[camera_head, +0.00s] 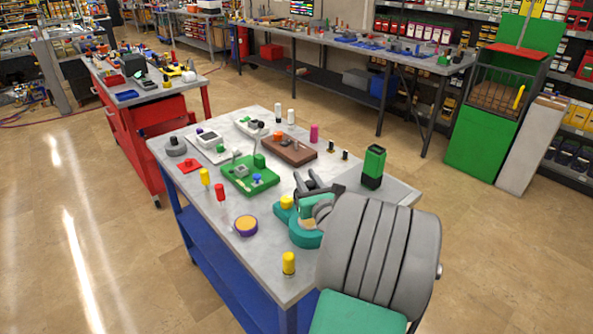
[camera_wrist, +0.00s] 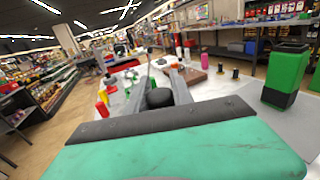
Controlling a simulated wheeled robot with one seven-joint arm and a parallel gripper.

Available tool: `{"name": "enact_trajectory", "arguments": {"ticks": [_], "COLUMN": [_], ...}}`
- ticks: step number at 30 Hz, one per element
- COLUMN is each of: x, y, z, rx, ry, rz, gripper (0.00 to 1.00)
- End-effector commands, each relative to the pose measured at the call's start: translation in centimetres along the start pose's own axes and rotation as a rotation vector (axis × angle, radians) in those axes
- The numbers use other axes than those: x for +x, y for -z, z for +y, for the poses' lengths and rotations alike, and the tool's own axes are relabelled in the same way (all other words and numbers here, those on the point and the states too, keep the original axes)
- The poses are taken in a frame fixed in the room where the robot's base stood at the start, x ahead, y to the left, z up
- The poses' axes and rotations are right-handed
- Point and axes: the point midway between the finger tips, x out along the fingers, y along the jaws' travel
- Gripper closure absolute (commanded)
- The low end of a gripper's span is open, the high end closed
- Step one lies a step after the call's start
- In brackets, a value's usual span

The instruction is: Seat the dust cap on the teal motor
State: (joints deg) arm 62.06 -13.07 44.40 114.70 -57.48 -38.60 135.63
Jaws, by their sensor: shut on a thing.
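The teal motor (camera_head: 305,236) sits on the near right of the grey table, partly hidden behind my arm, with a rounded yellow part (camera_head: 286,202) at its upper left. My gripper (camera_head: 311,184) is low over the table at the motor's far side. In the wrist view my gripper (camera_wrist: 160,80) is shut on a dark rounded piece (camera_wrist: 158,98), which I take to be the dust cap. The piece's underside is hidden, and I cannot tell whether it touches the motor.
A tall green and black block (camera_head: 373,166) stands right of my gripper. A purple and orange disc (camera_head: 246,226) and a yellow cylinder (camera_head: 289,263) stand near the front edge.

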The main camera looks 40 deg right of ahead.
Motion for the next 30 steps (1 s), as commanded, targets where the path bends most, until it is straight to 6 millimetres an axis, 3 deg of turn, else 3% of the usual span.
{"name": "enact_trajectory", "arguments": {"ticks": [5, 19, 30], "x": [-0.1, -0.1, -0.1], "y": [0.8, 5.2, 5.8], "z": [-0.5, -0.5, -0.5], "rx": [0.000, 0.001, 0.000], "ry": [0.008, 0.010, 0.007], "rz": [0.000, 0.001, -0.001], "gripper": [1.00, 1.00, 1.00]}}
